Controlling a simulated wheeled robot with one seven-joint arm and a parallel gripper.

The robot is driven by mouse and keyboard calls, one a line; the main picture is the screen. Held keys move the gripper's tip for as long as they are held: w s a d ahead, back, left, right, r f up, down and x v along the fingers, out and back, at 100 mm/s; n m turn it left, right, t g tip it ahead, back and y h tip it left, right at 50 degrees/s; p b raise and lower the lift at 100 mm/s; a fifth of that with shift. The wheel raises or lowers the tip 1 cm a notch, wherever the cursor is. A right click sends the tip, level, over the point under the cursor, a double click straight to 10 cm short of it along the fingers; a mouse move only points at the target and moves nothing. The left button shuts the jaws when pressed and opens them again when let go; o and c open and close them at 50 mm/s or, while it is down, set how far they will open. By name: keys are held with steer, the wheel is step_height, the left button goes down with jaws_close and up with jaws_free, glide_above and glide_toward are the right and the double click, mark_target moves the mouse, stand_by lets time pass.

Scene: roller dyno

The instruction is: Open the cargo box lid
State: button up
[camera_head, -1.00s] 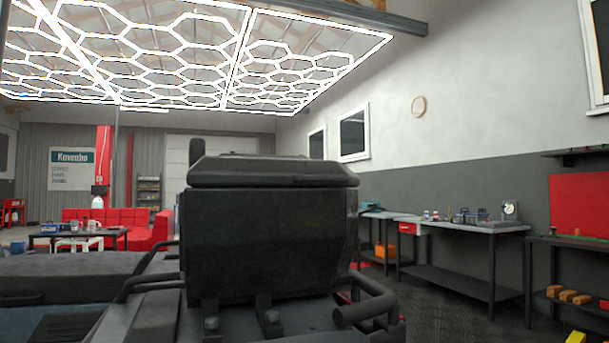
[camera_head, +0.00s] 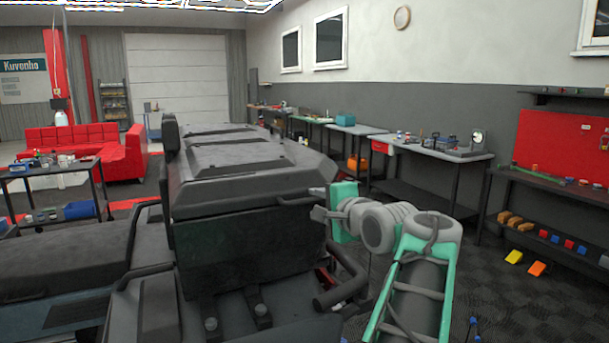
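The cargo box (camera_head: 240,247) is a large dark grey box on the back of a vehicle, in the middle of the head view. Its lid (camera_head: 235,168) is down on the box, with no gap that I can see. A dark handle (camera_head: 297,200) sticks out at the lid's front right edge. My gripper (camera_head: 322,206) is at the right end of this handle, at the box's right front corner. Its fingers are small and partly hidden by the green hand body, so I cannot tell whether they are open or touch the handle.
A dark tubular bar (camera_head: 345,280) curves out below the box's right side. Workbenches (camera_head: 430,150) line the right wall. A red sofa (camera_head: 85,150) and a low black table (camera_head: 55,180) stand at the left.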

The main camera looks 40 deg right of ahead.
mark_target(305, 199)
steer(key=x, duration=0.3)
steer(key=p+x, duration=0.1)
steer(key=x, duration=0.2)
steer(key=shift+w+a+f, duration=0.15)
steer(key=shift+w+f, duration=0.05)
steer(key=shift+w, duration=0.15)
steer(key=shift+w+d+f, duration=0.15)
steer(key=shift+w+d, duration=0.15)
steer(key=shift+d, duration=0.05)
steer(key=shift+s+a, duration=0.1)
steer(key=shift+a, duration=0.05)
jaws_close()
steer(key=shift+r, duration=0.3)
